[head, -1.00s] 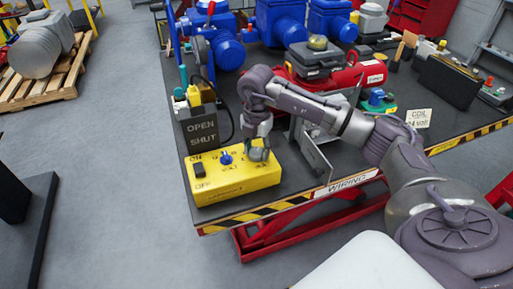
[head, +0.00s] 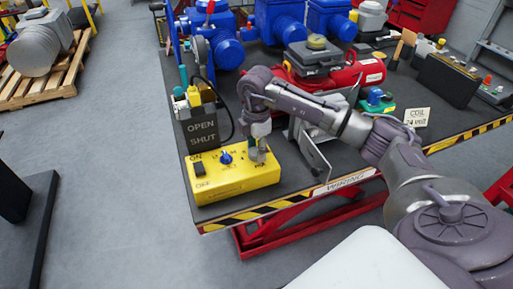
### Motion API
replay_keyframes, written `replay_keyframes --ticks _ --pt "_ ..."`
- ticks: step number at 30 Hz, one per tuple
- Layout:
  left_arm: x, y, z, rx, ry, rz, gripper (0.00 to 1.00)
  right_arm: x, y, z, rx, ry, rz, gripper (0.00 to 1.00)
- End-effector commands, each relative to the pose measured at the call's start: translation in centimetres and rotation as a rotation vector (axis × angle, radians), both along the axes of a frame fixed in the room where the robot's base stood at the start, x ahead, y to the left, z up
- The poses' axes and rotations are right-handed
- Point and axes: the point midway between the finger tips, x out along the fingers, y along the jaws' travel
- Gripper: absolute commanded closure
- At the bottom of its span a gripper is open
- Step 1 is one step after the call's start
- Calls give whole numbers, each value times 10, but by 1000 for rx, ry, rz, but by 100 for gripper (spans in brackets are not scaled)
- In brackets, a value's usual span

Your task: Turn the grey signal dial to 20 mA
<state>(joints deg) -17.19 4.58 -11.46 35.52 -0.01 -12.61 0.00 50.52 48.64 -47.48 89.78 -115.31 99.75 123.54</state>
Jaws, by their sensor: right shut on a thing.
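The yellow control box (head: 231,187) lies on the dark table near its front left corner. It carries a black switch (head: 199,169) marked ON and OFF at the left and a blue knob (head: 226,157) in the middle. My right gripper (head: 257,158) points down at the right part of the box top, shut on the grey signal dial there. The fingers hide most of the dial, so its setting cannot be read. My left gripper is not in view.
Blue actuators (head: 280,22) and a red cylinder (head: 350,74) are farther back.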

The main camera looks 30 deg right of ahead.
Motion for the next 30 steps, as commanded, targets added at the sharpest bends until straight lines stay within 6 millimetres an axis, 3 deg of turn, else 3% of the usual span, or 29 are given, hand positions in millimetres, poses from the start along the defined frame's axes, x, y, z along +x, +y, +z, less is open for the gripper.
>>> replay_keyframes --ticks 11,12,15,25,30 --pt "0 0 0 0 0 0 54 2 -1 2 1 -6 -9 89" --pt "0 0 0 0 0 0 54 2 -1 2 1 -6 -9 48" --pt "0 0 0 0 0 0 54 1 -1 2 1 -5 -8 31" --pt "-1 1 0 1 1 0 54 0 0 2 1 -2 -5 29" --pt "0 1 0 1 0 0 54 1 0 19 2 -4 -5 29"
